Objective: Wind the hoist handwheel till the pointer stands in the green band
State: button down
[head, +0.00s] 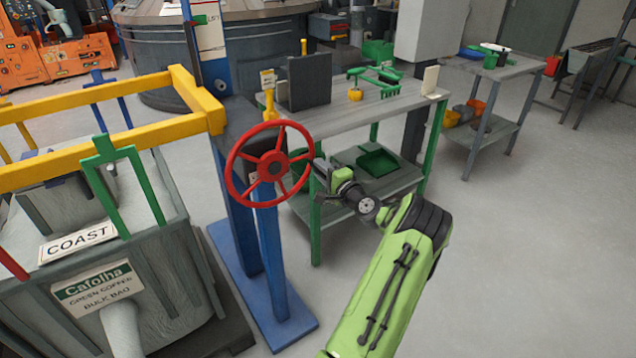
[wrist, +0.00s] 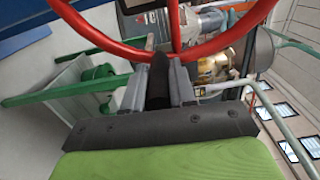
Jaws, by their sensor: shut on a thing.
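The red spoked handwheel (head: 271,166) stands upright on a blue post (head: 270,250) in the middle of the head view. My gripper (head: 312,168) is at the right side of its rim. In the wrist view, the red rim (wrist: 215,47) and a spoke lie just beyond my fingers. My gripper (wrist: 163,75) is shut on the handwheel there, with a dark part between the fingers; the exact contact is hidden. A tall blue upright (head: 208,65) behind the wheel carries a partly cut-off sign and a green mark near the top. I cannot make out the pointer's position.
A grey workbench (head: 345,115) with green legs stands behind the wheel, close to my wrist. A yellow rail (head: 110,135) and a Cafolha bulk-bag container (head: 165,275) are at the left. The floor at the right is clear.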

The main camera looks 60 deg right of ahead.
jog(key=shift+d+r+n+b, duration=0.15)
jog(key=shift+r+n+b, duration=0.2)
jog(key=shift+r+n, duration=1.1)
jog(key=shift+r, duration=0.2)
jog(key=c, duration=0.9)
grip_release()
jog(key=shift+f, duration=0.15)
jog(key=shift+s, duration=0.1)
jog(key=shift+s+a+m, duration=0.25)
jog(key=shift+s, duration=0.05)
jog(key=p+v, duration=0.1)
jog(key=v, duration=1.4)
